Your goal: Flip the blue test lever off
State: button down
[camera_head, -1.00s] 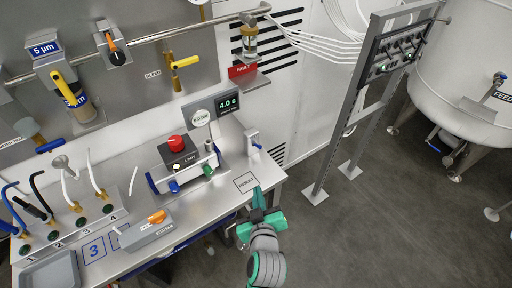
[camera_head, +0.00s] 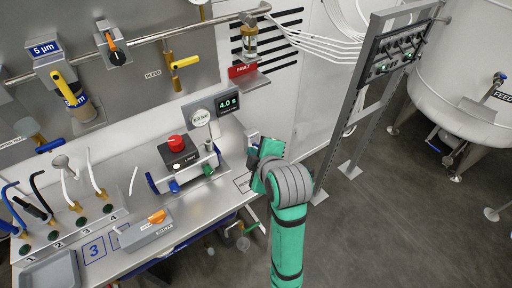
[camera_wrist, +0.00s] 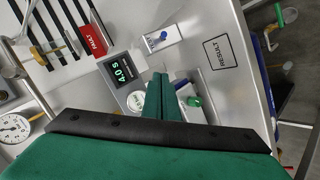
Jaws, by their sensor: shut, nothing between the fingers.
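My gripper (camera_wrist: 160,78) shows in the wrist view as two green fingers pressed together, empty. In the head view the gripper (camera_head: 254,158) is at the bench's right end, mostly hidden by my arm. A small pale block with a blue lever (camera_wrist: 163,36) is beyond the fingertips in the wrist view, apart from them. In the head view my arm covers most of that block.
A display (camera_head: 227,103) reads 4.0 s beside a round gauge (camera_head: 200,117). A RESULT square (camera_wrist: 221,52) is marked on the bench. A grey rack frame (camera_head: 358,125) stands right of the bench, with open floor around it.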

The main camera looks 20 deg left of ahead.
aim_at(257, 146)
jog(key=shift+f, duration=0.1)
jog(key=w+a+f, duration=0.1)
jog(key=w+f, duration=0.1)
jog(key=w+a+f, duration=0.1)
jog(key=w+f, duration=0.1)
jog(key=w, duration=0.1)
jog(key=w+a+f, duration=0.1)
jog(key=w+f, duration=0.2)
jog(key=shift+w+d+f, duration=0.25)
jog(key=shift+d+f, duration=0.05)
jog(key=shift+d, duration=0.15)
dwell(0.3)
